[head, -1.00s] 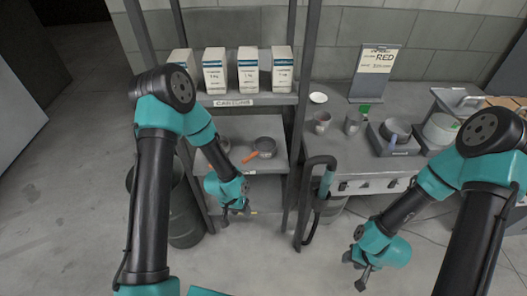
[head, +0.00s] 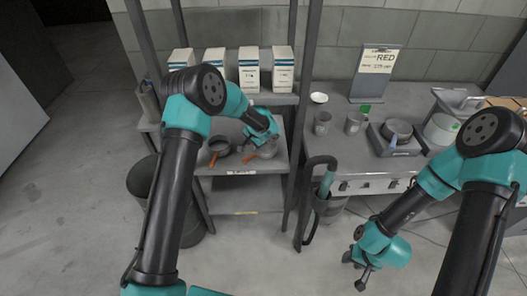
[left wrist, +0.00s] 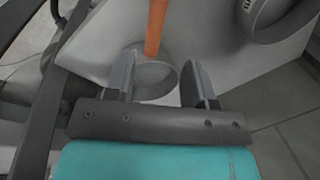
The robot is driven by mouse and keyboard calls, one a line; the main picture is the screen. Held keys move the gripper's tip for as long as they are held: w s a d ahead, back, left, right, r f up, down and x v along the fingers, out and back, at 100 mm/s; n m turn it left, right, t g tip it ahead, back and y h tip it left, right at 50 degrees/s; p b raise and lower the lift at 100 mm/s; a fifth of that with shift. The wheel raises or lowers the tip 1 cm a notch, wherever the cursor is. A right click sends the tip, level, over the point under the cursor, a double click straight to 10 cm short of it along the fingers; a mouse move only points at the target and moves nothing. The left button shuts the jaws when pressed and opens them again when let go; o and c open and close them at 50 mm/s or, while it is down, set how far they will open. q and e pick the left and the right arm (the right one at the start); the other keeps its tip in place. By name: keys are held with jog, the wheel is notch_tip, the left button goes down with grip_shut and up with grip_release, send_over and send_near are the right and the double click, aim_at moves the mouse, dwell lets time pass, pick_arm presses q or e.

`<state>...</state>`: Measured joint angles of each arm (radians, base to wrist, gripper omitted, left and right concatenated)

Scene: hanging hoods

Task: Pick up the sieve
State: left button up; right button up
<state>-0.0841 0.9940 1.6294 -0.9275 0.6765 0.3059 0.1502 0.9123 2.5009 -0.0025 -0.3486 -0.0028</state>
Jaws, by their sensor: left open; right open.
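On the shelf in the head view, a grey round vessel with an orange handle (head: 268,149), which looks like the sieve, sits at the right. In the left wrist view, its orange handle (left wrist: 156,28) rises from a round grey rim (left wrist: 155,72). My left gripper (head: 246,143) is open just above it; the left wrist view (left wrist: 163,68) shows the rim between the two fingers, but I cannot tell contact. A dark pan (head: 219,146) with an orange handle sits to its left. My right gripper (head: 361,277) is open and empty, low at the right.
White boxes (head: 249,70) stand on the shelf above, close over my left arm. Dark shelf posts (head: 300,120) flank the shelf. A bin (head: 150,180) stands at the left.

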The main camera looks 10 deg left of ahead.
aim_at(253, 155)
pick_arm(q)
jog(key=shift+a+f, duration=0.15)
jog(key=shift+f, duration=0.95)
jog(key=shift+f, duration=0.1)
jog(key=shift+w+a+f, duration=0.15)
jog(key=shift+f, duration=2.4)
jog(key=shift+c, duration=0.3)
grip_shut()
